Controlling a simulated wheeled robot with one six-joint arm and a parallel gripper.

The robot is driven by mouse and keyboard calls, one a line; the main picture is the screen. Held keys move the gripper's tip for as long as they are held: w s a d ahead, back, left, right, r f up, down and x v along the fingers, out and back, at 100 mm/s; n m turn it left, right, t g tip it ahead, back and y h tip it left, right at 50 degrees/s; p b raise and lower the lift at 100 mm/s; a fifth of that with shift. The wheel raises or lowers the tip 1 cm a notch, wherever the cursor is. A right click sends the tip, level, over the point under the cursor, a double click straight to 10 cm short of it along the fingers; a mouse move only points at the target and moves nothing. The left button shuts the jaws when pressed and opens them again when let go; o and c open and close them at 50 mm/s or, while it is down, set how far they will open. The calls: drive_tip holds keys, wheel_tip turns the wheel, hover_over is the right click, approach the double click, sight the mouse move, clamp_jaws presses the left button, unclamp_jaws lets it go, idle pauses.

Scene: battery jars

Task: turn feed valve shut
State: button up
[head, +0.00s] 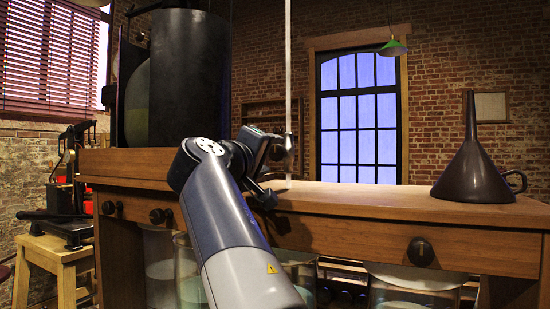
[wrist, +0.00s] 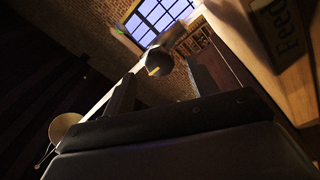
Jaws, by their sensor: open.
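A thin pale upright pipe (head: 288,90) comes down to the bench top, behind my gripper in the head view. A small grey metal piece, which may be part of the feed valve, shows by the pipe, but my gripper covers much of that spot. My gripper (head: 272,170) is open at the bench's front edge, close to the pipe. I cannot tell whether it touches the valve. The wrist view is dark and tilted; it shows a "Feed" label (wrist: 284,25) at the upper right and a dark rounded piece (wrist: 157,63) beyond the jaws. The handle's angle is unclear.
The wooden bench (head: 375,206) has dark knobs (head: 420,252) along its front. A dark funnel (head: 473,165) stands at the right, and a large dark cylinder (head: 187,80) at the left. Glass jars (head: 412,290) stand below. The bench top between pipe and funnel is clear.

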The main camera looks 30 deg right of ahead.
sight(275, 154)
drive_tip(key=v, duration=0.6)
idle(0.3)
drive_tip(key=p+x, duration=0.1)
drive_tip(key=x, duration=0.9)
drive_tip(key=shift+w+d, duration=0.2)
drive_tip(key=shift+d, duration=0.1)
drive_tip(key=shift+a, duration=0.15)
